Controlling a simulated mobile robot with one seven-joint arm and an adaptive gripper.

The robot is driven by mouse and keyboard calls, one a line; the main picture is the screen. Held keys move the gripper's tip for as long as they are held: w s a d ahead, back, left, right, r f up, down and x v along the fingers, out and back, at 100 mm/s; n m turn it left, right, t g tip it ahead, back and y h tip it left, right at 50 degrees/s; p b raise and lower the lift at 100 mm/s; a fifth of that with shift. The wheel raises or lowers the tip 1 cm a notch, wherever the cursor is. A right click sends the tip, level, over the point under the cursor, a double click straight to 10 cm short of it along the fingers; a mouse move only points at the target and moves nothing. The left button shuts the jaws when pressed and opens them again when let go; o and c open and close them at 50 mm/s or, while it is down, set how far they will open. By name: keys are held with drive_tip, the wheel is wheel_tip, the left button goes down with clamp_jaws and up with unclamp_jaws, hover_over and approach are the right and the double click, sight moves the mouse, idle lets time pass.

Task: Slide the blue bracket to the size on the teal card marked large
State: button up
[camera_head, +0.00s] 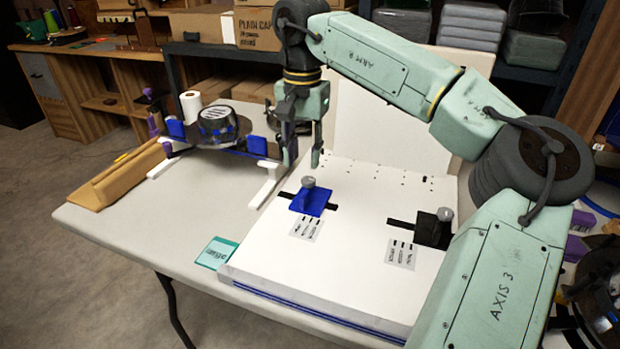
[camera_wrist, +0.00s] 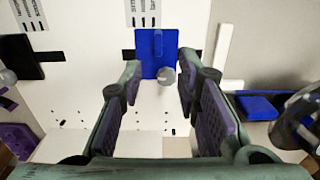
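The blue bracket (camera_head: 312,202) sits on a black slot in the white board (camera_head: 345,275), with a grey knob (camera_head: 308,182) at its back edge. In the wrist view the blue bracket (camera_wrist: 157,45) lies ahead, its round knob (camera_wrist: 166,76) nearest me. My gripper (camera_head: 303,160) is open and empty, above the board just behind the bracket. In the wrist view my gripper (camera_wrist: 160,72) has its fingers to either side of the knob, apart from it. The teal card (camera_head: 216,253) lies on the table left of the board; its writing is too small to read. A marked label (camera_head: 308,229) lies in front of the bracket.
A black bracket (camera_head: 434,227) with a knob sits on a second slot to the right, with its own label (camera_head: 400,253). A white paper roll (camera_head: 190,107) and a cardboard piece (camera_head: 118,177) stand left. An upright white panel (camera_head: 395,120) is behind.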

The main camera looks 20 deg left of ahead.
sight(304, 193)
drive_tip(key=shift+w+d+f, duration=0.15)
drive_tip(key=shift+w, duration=0.1)
drive_tip(key=f, duration=1)
drive_tip(key=shift+s+f, duration=0.2)
drive_tip(key=shift+s, duration=0.05)
drive_tip(key=shift+c, duration=0.4)
clamp_jaws()
